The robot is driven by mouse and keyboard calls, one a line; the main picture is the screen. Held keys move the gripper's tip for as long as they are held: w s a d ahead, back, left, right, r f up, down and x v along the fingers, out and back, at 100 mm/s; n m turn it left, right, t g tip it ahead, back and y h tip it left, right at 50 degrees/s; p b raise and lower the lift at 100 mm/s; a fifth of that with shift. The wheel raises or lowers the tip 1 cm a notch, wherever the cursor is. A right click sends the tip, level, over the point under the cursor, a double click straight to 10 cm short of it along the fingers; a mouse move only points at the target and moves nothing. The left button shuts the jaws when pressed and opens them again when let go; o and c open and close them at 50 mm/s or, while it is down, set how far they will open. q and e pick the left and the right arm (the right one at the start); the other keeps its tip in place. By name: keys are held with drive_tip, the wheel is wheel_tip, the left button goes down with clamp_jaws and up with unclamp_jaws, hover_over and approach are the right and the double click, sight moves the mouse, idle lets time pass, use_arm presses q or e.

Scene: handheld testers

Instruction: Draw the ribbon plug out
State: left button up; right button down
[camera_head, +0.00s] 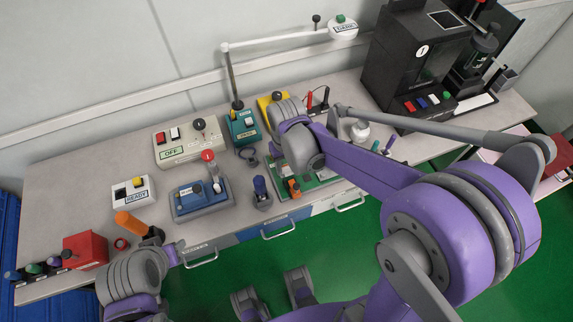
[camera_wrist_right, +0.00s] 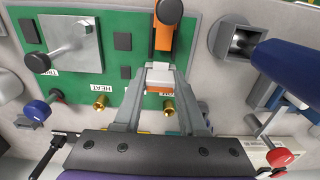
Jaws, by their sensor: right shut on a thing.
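The ribbon plug (camera_wrist_right: 160,77) is a small pale block with an orange-brown face, just in front of the green board (camera_wrist_right: 85,88) in the right wrist view. My right gripper (camera_wrist_right: 160,72) is shut on it, a fingertip on each side. Whether the plug is still seated cannot be told. In the head view my right wrist hangs over the green board (camera_head: 323,184) and its fingers are largely hidden. My left arm is at the lower left of the head view; its finger opening cannot be made out.
Beside the plug are an orange lever (camera_wrist_right: 163,38), brass posts (camera_wrist_right: 168,107) and a metal plate with a bolt (camera_wrist_right: 75,42). A blue handle (camera_wrist_right: 290,65) juts in at the right. Several testers, including the OFF box (camera_head: 185,142), crowd the table.

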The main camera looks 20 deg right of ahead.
drive_tip(key=shift+r, duration=0.2)
drive_tip(key=shift+r+p, duration=1.6)
drive_tip(key=shift+r, duration=0.55)
